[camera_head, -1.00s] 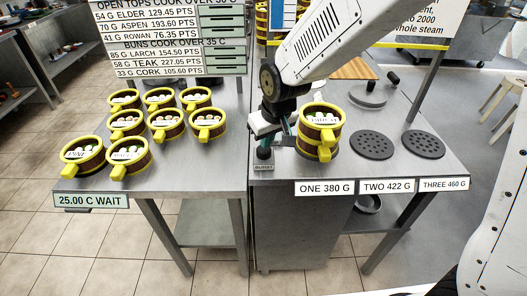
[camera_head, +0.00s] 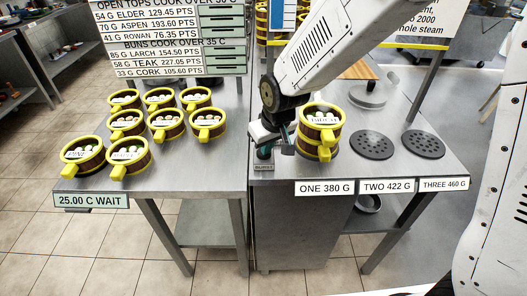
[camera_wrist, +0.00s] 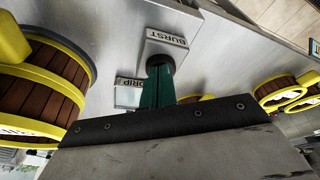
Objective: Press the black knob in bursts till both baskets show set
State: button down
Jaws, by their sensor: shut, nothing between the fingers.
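My gripper (camera_head: 264,152) is shut and empty, pointing down at the front left corner of the right-hand steel counter. In the wrist view its teal fingers (camera_wrist: 158,88) end at the black knob (camera_wrist: 160,64), beside the BURST label (camera_wrist: 166,38). I cannot tell whether they touch or press it. Two brown baskets with yellow rims are stacked on the plate marked ONE 380 G, an upper basket (camera_head: 322,115) and a lower basket (camera_head: 316,150). The sign (camera_head: 90,200) reads 25.00 C WAIT. I see no "set" on the baskets.
Several more baskets (camera_head: 165,123) stand on the left counter. Two bare perforated plates, TWO (camera_head: 371,145) and THREE (camera_head: 423,144), lie right of the stack. A DRIP label (camera_wrist: 128,84) is near the knob. The stacked baskets stand close beside my gripper.

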jog(key=shift+r, duration=2.45)
jog(key=s+r, duration=0.3)
jog(key=s, duration=0.9)
jog(key=s+r, duration=0.3)
jog(key=s, duration=0.9)
jog(key=shift+a, duration=0.4)
jog(key=w+d+f+m, duration=0.1)
jog(key=w+f+m, duration=0.15)
jog(key=w, duration=1.95)
jog(key=shift+h, duration=0.3)
jog(key=shift+w+x, duration=0.15)
jog(key=shift+x, duration=1.2)
jog(key=shift+w+x, duration=0.1)
jog(key=shift+x, duration=1.25)
